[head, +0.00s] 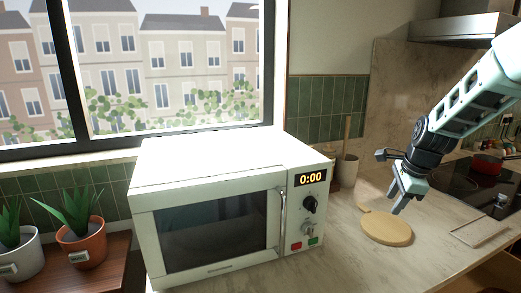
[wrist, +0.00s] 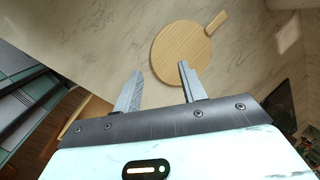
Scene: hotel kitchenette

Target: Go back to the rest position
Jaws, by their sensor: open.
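My gripper (head: 398,202) hangs at the right of the head view, above the marble counter and over a round wooden board (head: 387,229). In the wrist view my gripper (wrist: 158,82) shows two fingers spread apart with nothing between them. The board (wrist: 181,52) lies flat beyond the fingertips, its short handle pointing to the upper right. The gripper is apart from the board and the counter.
A white microwave (head: 215,215) with a shut door stands left of my gripper. A utensil crock (head: 347,169) is behind the board. A hob with a red pot (head: 487,165) lies to the right. Potted plants (head: 82,240) stand at the far left.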

